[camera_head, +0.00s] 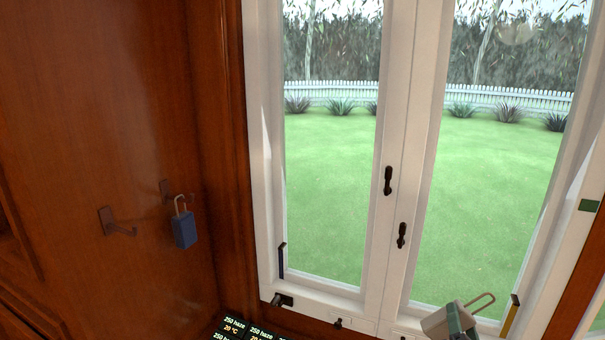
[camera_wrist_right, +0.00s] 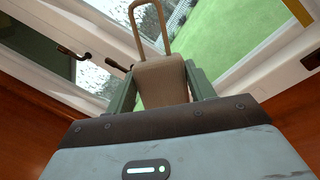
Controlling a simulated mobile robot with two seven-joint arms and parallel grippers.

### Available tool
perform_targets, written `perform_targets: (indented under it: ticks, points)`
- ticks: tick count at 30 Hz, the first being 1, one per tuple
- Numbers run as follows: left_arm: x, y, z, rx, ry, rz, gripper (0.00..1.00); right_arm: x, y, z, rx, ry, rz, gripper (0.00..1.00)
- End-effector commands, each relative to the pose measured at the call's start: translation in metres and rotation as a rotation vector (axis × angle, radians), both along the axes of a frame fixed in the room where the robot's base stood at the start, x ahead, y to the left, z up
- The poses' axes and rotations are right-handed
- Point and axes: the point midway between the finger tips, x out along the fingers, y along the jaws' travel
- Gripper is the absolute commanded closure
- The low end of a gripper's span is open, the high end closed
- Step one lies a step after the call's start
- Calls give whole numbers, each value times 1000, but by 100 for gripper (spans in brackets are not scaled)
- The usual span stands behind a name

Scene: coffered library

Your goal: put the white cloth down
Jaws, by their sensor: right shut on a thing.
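My right gripper (camera_head: 460,322) is at the bottom right of the head view, in front of the window. I cannot make out anything that looks like a cloth. My left gripper is not in view.
A blue padlock (camera_head: 184,230) hangs on a wall hook (camera_head: 168,191) at left, beside an empty hook (camera_head: 117,223). A white-framed window (camera_head: 400,150) with dark handles fills the middle and right. Dark labelled panels (camera_head: 232,326) show at the bottom edge.

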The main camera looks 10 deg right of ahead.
Motion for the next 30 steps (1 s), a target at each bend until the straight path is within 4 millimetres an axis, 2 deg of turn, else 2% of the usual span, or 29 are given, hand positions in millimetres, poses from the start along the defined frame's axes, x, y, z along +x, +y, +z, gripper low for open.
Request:
perform_targets:
  ticks: [1, 3, 9, 15, 21, 30]
  points:
    - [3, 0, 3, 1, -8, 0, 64, -11, 17, 1, 1, -1, 36, 92]
    - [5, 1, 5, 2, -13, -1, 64, -24, 39, 0, 0, 0, 82, 92]
    - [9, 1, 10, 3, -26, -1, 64, -68, 96, 4, 1, -1, 206, 92]
    - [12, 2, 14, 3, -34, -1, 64, -107, 137, 14, 0, -2, 297, 92]
    - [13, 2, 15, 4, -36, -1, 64, -128, 156, 21, -1, -2, 342, 92]
    - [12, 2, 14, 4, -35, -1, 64, -131, 159, 22, -4, -2, 352, 92]
